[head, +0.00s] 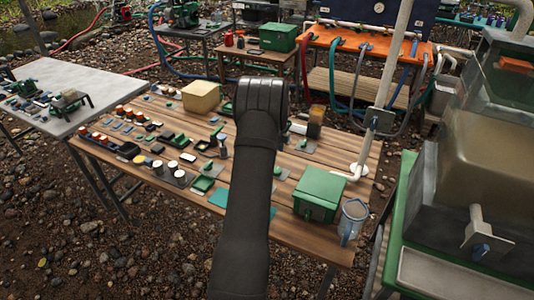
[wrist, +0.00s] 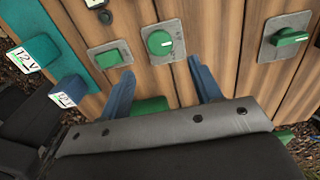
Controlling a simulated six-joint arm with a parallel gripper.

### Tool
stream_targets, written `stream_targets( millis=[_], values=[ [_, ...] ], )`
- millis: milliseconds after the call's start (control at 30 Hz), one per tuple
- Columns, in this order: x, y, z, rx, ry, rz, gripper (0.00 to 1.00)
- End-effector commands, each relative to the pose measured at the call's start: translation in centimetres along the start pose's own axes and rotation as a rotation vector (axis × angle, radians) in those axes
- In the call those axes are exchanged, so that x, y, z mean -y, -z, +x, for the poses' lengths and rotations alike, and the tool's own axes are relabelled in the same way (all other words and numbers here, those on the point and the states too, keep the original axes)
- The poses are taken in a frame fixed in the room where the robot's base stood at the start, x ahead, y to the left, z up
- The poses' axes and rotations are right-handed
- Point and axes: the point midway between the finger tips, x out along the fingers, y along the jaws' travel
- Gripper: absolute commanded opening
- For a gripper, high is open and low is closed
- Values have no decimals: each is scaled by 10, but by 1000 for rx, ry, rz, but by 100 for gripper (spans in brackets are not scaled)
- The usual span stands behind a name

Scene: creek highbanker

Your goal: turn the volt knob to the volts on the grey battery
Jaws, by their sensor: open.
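In the wrist view, green knobs with white pointer marks sit on grey plates on the plank table: a left knob (wrist: 108,57), a middle knob (wrist: 160,42) and a right knob (wrist: 288,38). I cannot tell which is the volt knob. My gripper (wrist: 160,66) is open, its blue fingers pointing toward the middle knob, one to each side and short of it. A teal block (wrist: 42,48) and a blue block (wrist: 69,90) at the left carry white labels that seem to read 12 V. I cannot make out a grey battery. My arm hides the gripper in the head view.
The plank table (head: 160,168) holds many small parts at left. A green box (head: 319,194) and clear jug (head: 352,222) stand at its right front, near a white pipe (head: 385,100). A tan block (head: 200,97) sits at the back. Machinery stands at right.

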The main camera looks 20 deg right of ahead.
Motion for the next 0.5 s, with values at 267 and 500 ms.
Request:
stream_targets(
  millis=[267, 500],
  values=[
    [-1, 1, 18, -1, -2, -1, 58],
    [-1, 1, 42, 0, -1, -1, 58]
  ],
)
